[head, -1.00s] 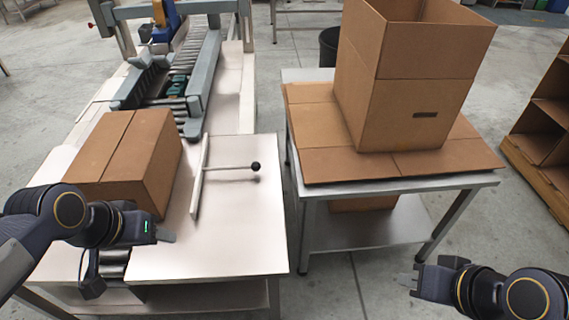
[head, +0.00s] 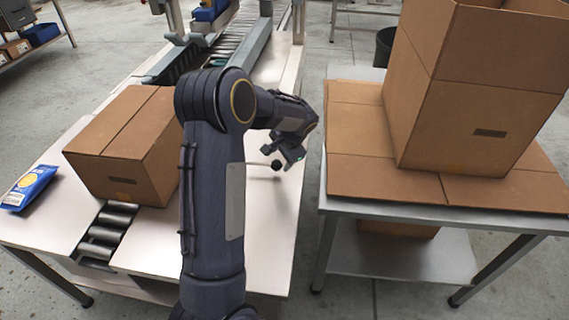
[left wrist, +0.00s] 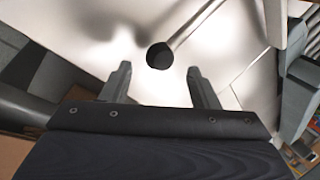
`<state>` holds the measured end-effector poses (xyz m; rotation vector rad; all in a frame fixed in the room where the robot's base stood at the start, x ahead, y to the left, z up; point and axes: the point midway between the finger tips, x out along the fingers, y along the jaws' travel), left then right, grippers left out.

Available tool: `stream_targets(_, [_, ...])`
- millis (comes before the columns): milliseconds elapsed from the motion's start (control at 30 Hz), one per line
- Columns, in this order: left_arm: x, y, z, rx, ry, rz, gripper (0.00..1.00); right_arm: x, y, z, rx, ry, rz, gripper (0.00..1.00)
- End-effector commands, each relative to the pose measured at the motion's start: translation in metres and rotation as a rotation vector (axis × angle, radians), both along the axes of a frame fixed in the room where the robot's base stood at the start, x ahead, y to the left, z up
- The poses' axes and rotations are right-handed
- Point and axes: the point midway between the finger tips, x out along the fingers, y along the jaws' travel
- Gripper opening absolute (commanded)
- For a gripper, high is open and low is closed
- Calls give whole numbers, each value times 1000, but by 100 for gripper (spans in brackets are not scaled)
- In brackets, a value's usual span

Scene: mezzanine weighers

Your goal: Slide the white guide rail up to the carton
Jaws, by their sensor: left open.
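The closed brown carton (head: 130,145) sits on the steel table, left of my left arm. The white guide rail is hidden behind my left arm in the head view; its rod (head: 259,164) and black knob (head: 276,165) show to the right of the arm. My left gripper (head: 285,153) is open and empty, just above the knob. In the left wrist view the knob (left wrist: 159,56) lies between the open fingertips (left wrist: 159,70), not gripped, with the rod (left wrist: 190,27) running to the upper right. My right gripper is out of view.
A large open carton (head: 480,95) stands on flattened cardboard on the right-hand table (head: 400,213). A gap separates the tables. A roller conveyor (head: 240,38) runs behind.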

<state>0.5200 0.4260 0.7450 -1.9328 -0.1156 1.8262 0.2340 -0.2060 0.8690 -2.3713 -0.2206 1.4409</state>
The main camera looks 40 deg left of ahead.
Motion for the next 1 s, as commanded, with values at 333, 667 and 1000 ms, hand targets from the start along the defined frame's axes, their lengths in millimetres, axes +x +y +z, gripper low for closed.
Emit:
stream_targets(333, [4, 15, -38, -1, 0, 2, 55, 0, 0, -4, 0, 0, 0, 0])
stream_targets(667, [5, 16, -40, -3, -2, 1, 50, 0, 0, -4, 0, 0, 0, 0])
stream_targets(1000, [5, 15, -40, -2, -1, 1, 5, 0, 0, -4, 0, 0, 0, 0])
